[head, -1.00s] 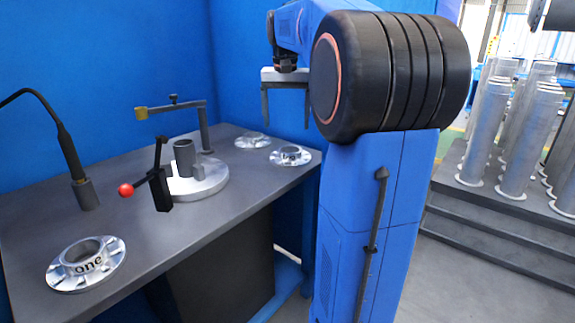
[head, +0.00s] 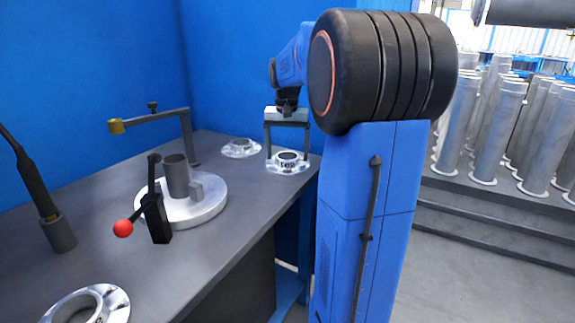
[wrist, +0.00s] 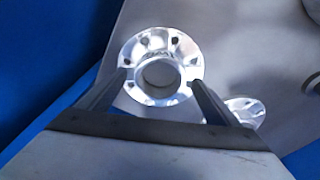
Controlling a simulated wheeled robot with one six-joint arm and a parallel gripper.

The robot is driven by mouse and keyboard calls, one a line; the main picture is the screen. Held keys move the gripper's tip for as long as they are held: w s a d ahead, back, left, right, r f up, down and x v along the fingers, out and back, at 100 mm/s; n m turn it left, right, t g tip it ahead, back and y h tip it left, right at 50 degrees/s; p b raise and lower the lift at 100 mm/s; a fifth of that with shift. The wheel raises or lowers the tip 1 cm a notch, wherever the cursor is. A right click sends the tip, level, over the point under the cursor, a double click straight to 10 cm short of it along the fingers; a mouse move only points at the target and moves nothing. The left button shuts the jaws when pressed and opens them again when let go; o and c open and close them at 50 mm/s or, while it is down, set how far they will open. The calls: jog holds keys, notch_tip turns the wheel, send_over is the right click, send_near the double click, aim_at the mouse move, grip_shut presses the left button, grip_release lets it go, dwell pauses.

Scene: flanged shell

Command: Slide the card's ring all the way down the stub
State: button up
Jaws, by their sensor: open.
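The stub (head: 176,176) is a dark grey upright tube on a round silver plate (head: 208,212); no ring is around it. A silver flanged ring (head: 288,168) with dark lettering on its collar lies near the table's right end. My gripper (head: 287,152) is open above this ring, with its fingers on either side of the collar. In the wrist view the ring (wrist: 160,42) lies beyond the open fingers (wrist: 162,79); I cannot tell whether they touch it. A second ring (head: 240,153) lies behind, and a third (head: 118,300) is cut off at the front. I see no card.
A black lever with a red knob (head: 123,228) stands just in front of the stub. A dark upright stalk (head: 38,190) stands at the left. Blue walls close off the back.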

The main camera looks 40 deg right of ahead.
jog(key=shift+f, duration=0.45)
jog(key=shift+w, duration=0.1)
grip_shut()
jog(key=shift+r, duration=0.15)
